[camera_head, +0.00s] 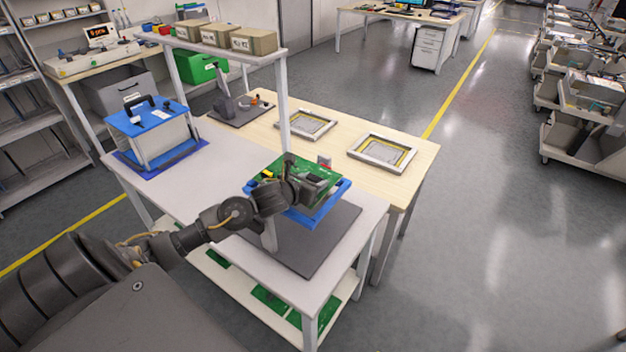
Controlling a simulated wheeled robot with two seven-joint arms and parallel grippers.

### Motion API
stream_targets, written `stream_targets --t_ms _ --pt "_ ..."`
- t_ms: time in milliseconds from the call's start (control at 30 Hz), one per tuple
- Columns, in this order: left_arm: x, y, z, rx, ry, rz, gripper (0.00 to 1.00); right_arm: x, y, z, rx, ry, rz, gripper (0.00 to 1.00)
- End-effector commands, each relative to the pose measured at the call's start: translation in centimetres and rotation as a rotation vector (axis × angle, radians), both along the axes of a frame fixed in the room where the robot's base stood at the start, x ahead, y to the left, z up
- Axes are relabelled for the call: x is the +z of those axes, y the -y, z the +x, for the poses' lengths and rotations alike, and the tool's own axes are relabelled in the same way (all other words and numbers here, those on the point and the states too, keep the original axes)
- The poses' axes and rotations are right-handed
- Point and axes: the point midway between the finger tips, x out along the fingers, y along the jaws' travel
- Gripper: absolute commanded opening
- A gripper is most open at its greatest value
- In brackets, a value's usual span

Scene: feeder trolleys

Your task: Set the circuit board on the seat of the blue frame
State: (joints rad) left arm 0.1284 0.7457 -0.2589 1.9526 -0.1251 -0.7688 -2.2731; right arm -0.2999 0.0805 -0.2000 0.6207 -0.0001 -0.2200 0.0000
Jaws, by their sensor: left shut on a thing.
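The green circuit board (318,171) with dark and yellow parts is at the middle of the picture, over the blue frame (325,212). The blue frame stands on a dark grey mat (325,244) at the near end of the white table. My left gripper (298,180) reaches in from the left and is shut on the circuit board. The arm and gripper hide part of the board and of the frame's left side. I cannot tell whether the board touches the seat or is slightly above it. My right gripper is not in view.
A blue-topped fixture (148,116) stands at the table's left end. Two framed trays (383,154) (306,123) lie on the wooden table behind. A shelf post (283,105) rises just behind the board. Several cardboard boxes (254,41) sit on the shelf. Green boards lie on the lower shelf.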

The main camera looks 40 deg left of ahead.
Motion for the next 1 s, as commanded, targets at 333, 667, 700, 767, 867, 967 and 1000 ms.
stream_targets --t_ms 333,667,700,767,867,967,1000 --pt "0.04 -0.02 0.01 0.000 0.003 0.000 0.11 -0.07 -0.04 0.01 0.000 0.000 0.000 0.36" --pt "0.03 0.03 -0.31 -0.003 0.001 0.001 0.11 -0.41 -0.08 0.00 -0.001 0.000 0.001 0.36" --pt "0.04 0.03 -0.31 -0.003 0.001 0.001 0.11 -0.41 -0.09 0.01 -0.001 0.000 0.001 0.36" --pt "0.04 0.03 -0.31 -0.003 0.001 0.001 0.11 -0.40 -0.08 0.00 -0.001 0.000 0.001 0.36" --pt "-0.02 0.02 -0.30 -0.002 0.001 0.001 0.11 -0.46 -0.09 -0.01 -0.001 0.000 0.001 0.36" --pt "-0.23 0.02 -0.30 -0.003 0.001 0.001 0.11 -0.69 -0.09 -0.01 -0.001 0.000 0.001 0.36" --pt "-0.37 0.02 -0.29 -0.002 0.001 0.001 0.11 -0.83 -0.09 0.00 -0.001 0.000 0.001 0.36"
